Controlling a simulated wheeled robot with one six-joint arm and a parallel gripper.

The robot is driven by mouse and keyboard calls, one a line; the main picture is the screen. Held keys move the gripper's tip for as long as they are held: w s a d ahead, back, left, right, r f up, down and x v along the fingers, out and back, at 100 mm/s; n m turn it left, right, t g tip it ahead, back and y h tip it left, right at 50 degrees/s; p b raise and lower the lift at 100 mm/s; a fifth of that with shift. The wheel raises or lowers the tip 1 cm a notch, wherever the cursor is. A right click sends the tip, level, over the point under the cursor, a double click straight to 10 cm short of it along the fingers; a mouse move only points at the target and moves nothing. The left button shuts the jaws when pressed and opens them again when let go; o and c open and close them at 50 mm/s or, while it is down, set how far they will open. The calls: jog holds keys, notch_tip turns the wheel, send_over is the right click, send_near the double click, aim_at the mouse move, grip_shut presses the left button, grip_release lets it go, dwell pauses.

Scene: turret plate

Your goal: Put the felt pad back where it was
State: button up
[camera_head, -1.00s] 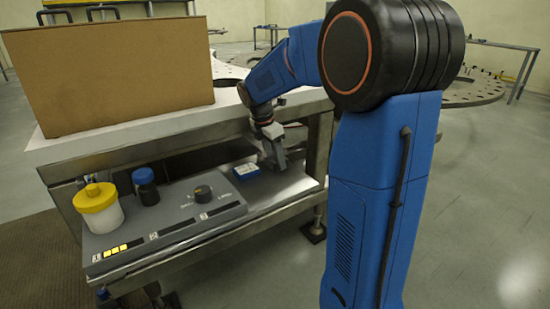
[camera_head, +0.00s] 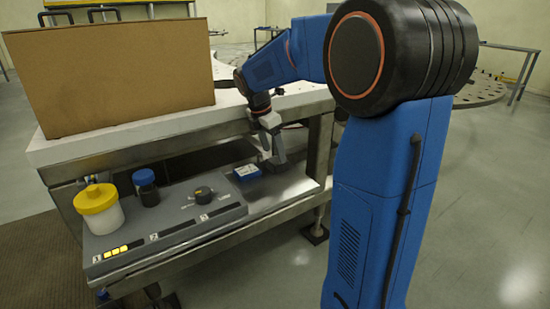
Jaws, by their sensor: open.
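My gripper (camera_head: 273,163) is open, low over the right part of the lower shelf, just right of a small blue and white box (camera_head: 247,172). Its fingers are small and partly dark here, and I cannot see anything held between them. I cannot make out a felt pad for sure in this view. The grey panel (camera_head: 165,235) on the shelf has slots numbered 1, 2 and 3 along its front; yellow pieces lie by number 1. A black knob (camera_head: 203,193) stands on the panel.
A yellow-lidded white jar (camera_head: 101,212) and a dark bottle with a blue cap (camera_head: 146,187) stand at the panel's left. A large cardboard box (camera_head: 115,75) sits on the white upper tabletop (camera_head: 140,137), which overhangs the shelf. The shelf's right end looks clear.

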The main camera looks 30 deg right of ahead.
jog(key=v, duration=0.8)
jog(key=s+a+f+m+t+y, duration=0.1)
jog(key=s+a+f+m, duration=0.3)
jog(key=s, duration=0.6)
jog(key=s+a+f+m+t+y, duration=0.1)
jog(key=s+a+f+m, duration=0.3)
jog(key=s+m, duration=0.4)
jog(key=s+a+f+m+t+y, duration=0.1)
jog(key=s+m, duration=0.5)
jog(key=s, duration=0.6)
notch_tip(320, 180, down, 3)
jog(key=a+t, duration=0.1)
jog(key=a, duration=0.1)
jog(key=shift+s+a+t, duration=0.25)
jog(key=shift+a+t, duration=0.05)
jog(key=shift+a, duration=0.1)
